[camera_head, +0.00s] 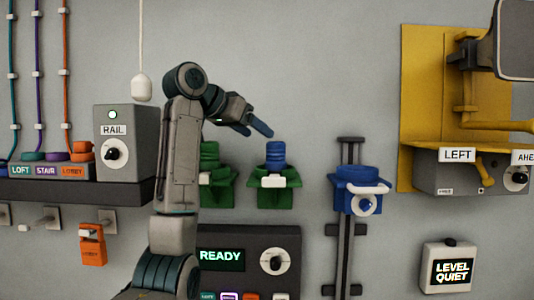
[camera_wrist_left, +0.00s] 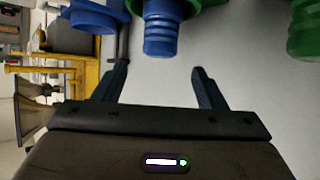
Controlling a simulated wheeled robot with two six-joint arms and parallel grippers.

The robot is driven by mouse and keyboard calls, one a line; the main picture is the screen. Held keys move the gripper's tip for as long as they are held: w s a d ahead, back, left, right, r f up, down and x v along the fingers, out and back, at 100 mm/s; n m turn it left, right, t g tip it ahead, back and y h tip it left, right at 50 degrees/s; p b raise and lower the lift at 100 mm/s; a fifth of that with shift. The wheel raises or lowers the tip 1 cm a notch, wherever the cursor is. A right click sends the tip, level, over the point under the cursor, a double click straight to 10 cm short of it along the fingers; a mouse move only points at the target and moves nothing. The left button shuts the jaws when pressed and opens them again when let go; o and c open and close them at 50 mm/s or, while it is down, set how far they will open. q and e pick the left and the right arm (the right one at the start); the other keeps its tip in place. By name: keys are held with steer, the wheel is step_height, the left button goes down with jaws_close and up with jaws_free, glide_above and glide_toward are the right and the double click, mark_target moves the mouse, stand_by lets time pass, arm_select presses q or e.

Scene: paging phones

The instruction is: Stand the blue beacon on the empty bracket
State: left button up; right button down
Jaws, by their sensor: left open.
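The blue beacon (camera_head: 275,153) is a ribbed blue cylinder standing upright in a green bracket (camera_head: 273,196) with a white tab. In the left wrist view the beacon (camera_wrist_left: 160,38) shows beyond and between the fingers, with a gap to them. A blue bracket (camera_head: 345,202) with a white bar sits on the dark vertical rail to the right; no beacon stands up from it. It also shows in the left wrist view (camera_wrist_left: 93,18). My left gripper (camera_head: 250,129) is open and empty, just above and left of the beacon. My right gripper is not in view.
The READY console (camera_head: 248,240) is below. A yellow panel (camera_head: 420,100) and the LEFT box (camera_head: 440,178) stand at right. The RAIL box (camera_head: 125,140) rests on the left shelf. A white cord pull (camera_head: 141,88) hangs down.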

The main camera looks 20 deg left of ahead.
arm_select(q)
steer(key=b+v, duration=0.1)
steer(key=v, duration=0.2)
steer(key=shift+s+r, duration=0.1)
steer(key=shift+s, duration=0.1)
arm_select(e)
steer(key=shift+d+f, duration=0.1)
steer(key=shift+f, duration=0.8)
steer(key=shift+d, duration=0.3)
